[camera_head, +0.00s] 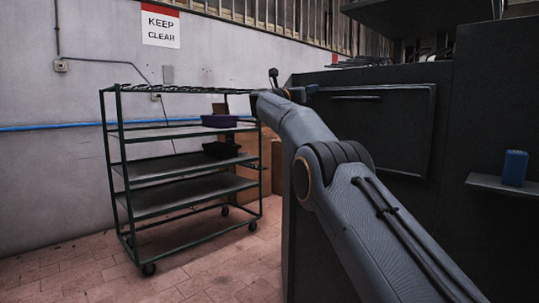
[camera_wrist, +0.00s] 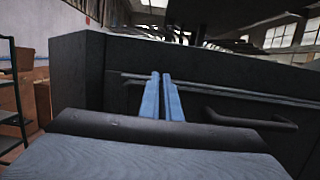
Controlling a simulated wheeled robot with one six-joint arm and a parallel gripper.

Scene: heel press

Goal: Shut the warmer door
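The warmer door (camera_head: 385,130) is a dark panel with a bar handle (camera_head: 356,97) near its top edge, on the front of a dark cabinet. It looks upright and close to flush; I cannot tell if a small gap is left. In the head view the gripper (camera_head: 306,90) is at the door's upper left, mostly hidden by my wrist; contact is unclear.
A green wheeled rack (camera_head: 180,200) with a purple bin (camera_head: 219,121) stands on the left. A blue object (camera_head: 515,167) sits on a small shelf (camera_head: 490,184) at right. A dark shelf or hood (camera_head: 420,18) overhangs the cabinet. Tiled floor is open in front of the rack.

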